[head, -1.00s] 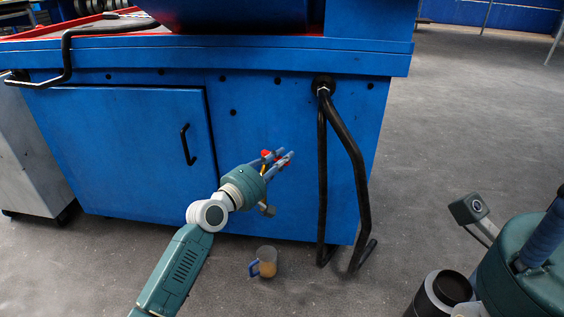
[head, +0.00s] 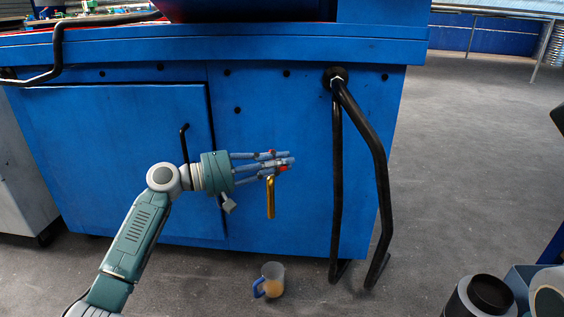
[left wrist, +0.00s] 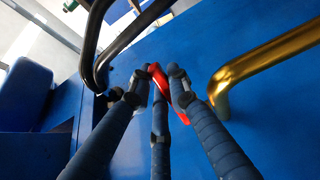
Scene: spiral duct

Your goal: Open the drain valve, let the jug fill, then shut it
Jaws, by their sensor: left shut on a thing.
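The drain valve's red handle (head: 284,168) is on the blue cabinet front, mostly hidden by my fingers. In the left wrist view the red handle (left wrist: 158,80) runs slanting between the fingertips. My left gripper (head: 284,160) is shut on it, pointing right; it also shows in the left wrist view (left wrist: 160,85). A brass spout (head: 270,200) hangs down just below the gripper, and its curved pipe (left wrist: 265,62) is at right in the left wrist view. The clear jug (head: 277,271) with a blue handle stands on the floor below, with amber contents low in it. I see no stream.
A bent black pipe (head: 378,165) comes out of the cabinet (head: 290,225) to the right of the gripper and runs to the floor. A cabinet door with a black handle (head: 184,143) is behind my left wrist.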

